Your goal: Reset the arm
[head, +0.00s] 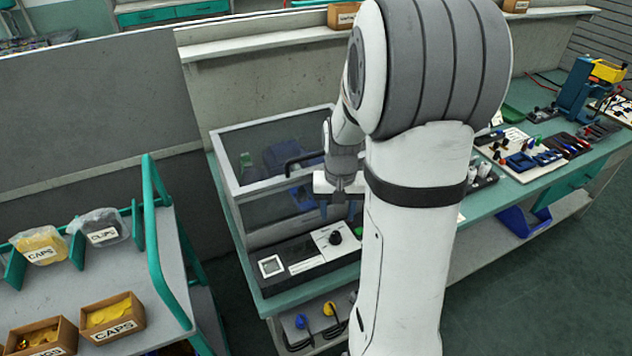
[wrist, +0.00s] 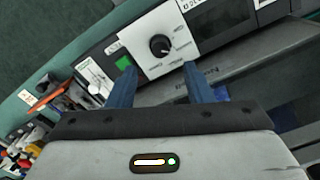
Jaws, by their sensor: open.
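My arm stands large in the middle of the head view and hides part of the bench behind it. My gripper (head: 338,207) hangs over the front of the glass-sided machine (head: 228,185), above its control panel. In the wrist view my gripper (wrist: 157,85) is open, its two blue fingers apart with nothing between them. Beyond the fingers is the panel's black knob (wrist: 160,46), left of which is a green button (wrist: 123,62). The knob also shows in the head view (head: 335,237). I cannot tell how far the fingertips are from the panel.
A cart (head: 150,225) with teal rails at the left carries bags and boxes of caps. The green bench (head: 500,205) runs right with tools and a blue-yellow device (head: 585,90). Grey partitions (head: 90,110) stand behind. The floor at lower right is clear.

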